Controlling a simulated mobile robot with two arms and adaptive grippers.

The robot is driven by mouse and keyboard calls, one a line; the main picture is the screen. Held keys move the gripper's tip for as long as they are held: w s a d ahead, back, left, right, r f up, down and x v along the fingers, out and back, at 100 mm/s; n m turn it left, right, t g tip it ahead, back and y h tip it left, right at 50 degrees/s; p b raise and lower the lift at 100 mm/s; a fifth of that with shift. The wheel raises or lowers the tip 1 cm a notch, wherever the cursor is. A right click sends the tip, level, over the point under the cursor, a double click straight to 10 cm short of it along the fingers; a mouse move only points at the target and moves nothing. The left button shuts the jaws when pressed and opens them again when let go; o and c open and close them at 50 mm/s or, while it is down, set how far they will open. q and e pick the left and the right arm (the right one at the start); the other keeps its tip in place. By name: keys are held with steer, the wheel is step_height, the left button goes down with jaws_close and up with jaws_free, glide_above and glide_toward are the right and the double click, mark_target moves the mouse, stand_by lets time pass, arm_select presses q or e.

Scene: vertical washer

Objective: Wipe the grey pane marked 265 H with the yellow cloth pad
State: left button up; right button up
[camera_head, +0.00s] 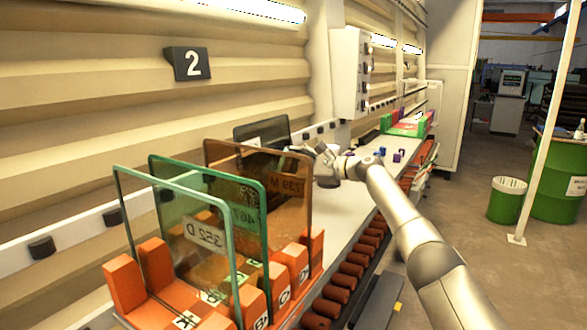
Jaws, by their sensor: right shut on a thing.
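A dark grey pane (263,128) stands upright behind the brown pane, its lower part seen only through the brown glass. A small pale label shows on it, but its marking is too small to read. My right gripper (304,151) is at the right edge of the grey pane, reaching in from the right. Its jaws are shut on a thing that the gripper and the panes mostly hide. I cannot make out any yellow of the cloth pad, nor whether it touches the pane. My left gripper is not in view.
A brown pane (297,184), a green pane (255,225) and a clear pane (180,180) stand in the orange slotted rack (125,282) in front. Orange rollers (330,308) run along the bench. Small coloured blocks (398,155) and a green-red tray (405,128) lie farther back.

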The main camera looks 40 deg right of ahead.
steer(key=shift+s+a+f+b, duration=0.15)
steer(key=shift+a+b, duration=0.05)
steer(key=shift+a, duration=0.25)
steer(key=shift+s+a+f+b, duration=0.1)
steer(key=shift+s+a+b, duration=0.05)
steer(key=shift+a, duration=0.25)
steer(key=shift+s+a+r, duration=0.1)
steer(key=shift+s+a, duration=0.1)
steer(key=shift+a, duration=0.25)
steer(key=shift+s+a+r, duration=0.1)
steer(key=shift+s+a, duration=0.05)
steer(key=shift+a, duration=0.3)
steer(key=s+a, duration=0.2)
steer(key=a, duration=0.4)
steer(key=shift+s+a, duration=0.25)
steer(key=shift+s, duration=0.15)
steer(key=b+v, duration=0.3)
steer(key=v, duration=0.3)
steer(key=shift+d, duration=0.1)
